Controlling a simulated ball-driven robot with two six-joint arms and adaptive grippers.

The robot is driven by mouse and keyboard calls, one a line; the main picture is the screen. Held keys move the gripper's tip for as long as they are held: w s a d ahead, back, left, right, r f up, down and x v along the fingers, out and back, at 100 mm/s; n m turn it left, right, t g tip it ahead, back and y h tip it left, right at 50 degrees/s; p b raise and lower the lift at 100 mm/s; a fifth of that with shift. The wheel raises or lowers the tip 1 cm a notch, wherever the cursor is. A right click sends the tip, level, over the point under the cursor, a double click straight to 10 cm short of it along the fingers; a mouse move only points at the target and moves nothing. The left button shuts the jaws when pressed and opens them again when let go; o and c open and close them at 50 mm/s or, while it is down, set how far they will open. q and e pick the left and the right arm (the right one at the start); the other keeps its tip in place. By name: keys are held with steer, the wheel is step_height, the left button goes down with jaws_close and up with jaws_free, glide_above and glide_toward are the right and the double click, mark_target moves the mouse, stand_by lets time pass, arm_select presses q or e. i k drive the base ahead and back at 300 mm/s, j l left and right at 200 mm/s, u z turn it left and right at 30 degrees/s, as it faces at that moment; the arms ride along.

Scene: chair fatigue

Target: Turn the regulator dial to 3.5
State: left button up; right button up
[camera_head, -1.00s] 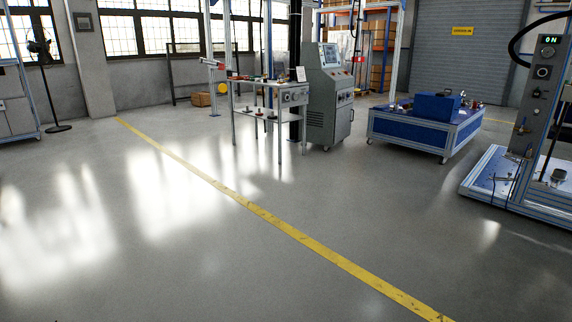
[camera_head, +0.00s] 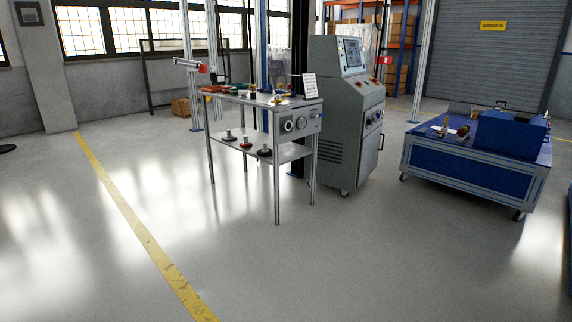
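A regulator panel with round dials (camera_head: 300,123) is on the front end of a metal table (camera_head: 240,97) in the middle of the view. The dials are too small to read, and I cannot tell which one is the regulator dial. A small white sign (camera_head: 309,86) stands above the panel. Neither of my grippers is in view.
A grey control cabinet (camera_head: 346,130) on casters stands just right of the table. A blue wheeled cart (camera_head: 465,165) is further right. A yellow floor line (camera_head: 145,235) runs along the left. The floor in front of the table is clear.

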mark_target(287, 125)
steer(key=i, duration=1.3)
steer(key=i+l+u, duration=0.1)
steer(key=u, duration=0.35)
steer(key=i+l+u, duration=0.2)
steer(key=u, duration=0.3)
steer(key=i, duration=0.1)
